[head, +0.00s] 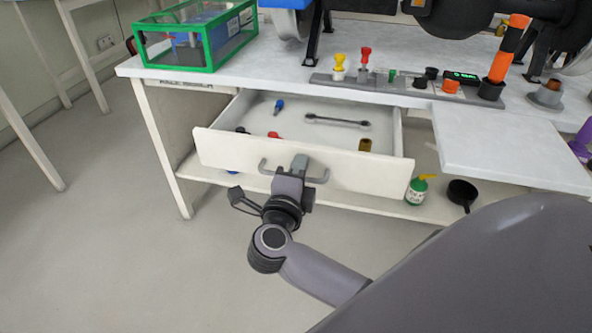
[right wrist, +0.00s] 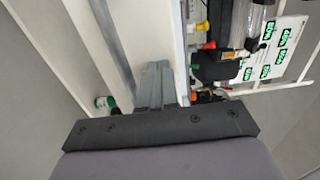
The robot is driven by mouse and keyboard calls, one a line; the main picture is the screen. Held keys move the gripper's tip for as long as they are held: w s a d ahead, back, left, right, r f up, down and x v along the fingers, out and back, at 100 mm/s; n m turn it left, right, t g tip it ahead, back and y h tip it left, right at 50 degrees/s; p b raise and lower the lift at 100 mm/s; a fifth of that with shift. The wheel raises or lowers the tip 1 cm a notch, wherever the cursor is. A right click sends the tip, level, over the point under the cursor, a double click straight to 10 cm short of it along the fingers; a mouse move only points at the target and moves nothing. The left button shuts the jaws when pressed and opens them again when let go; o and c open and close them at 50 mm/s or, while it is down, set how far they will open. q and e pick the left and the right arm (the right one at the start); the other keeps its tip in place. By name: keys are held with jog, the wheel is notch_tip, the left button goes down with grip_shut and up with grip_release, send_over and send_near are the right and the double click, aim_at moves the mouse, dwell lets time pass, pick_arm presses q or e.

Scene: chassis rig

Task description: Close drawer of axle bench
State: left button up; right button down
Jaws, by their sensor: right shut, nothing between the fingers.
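The white drawer (head: 365,172) of the axle bench (head: 270,84) is pulled out, with its inside showing. A grey bar handle (head: 320,180) is on its front. My right gripper (head: 300,161) is at the drawer front and overlaps the middle of the handle. Its fingers are shut with nothing between them. In the right wrist view the closed fingers (right wrist: 155,86) point at a pale surface; I cannot tell whether they touch the drawer front. My left gripper is not in view.
The drawer holds a wrench (head: 337,121), a blue piece (head: 279,105) and a brown cylinder (head: 365,145). A green bottle (head: 416,191) and a black pan (head: 462,193) are on the lower shelf. A grey board (head: 510,150) juts out at right. The floor at left is clear.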

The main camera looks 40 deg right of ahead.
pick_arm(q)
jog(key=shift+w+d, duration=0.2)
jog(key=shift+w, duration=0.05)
pick_arm(e)
jog(key=shift+w+d, duration=0.2)
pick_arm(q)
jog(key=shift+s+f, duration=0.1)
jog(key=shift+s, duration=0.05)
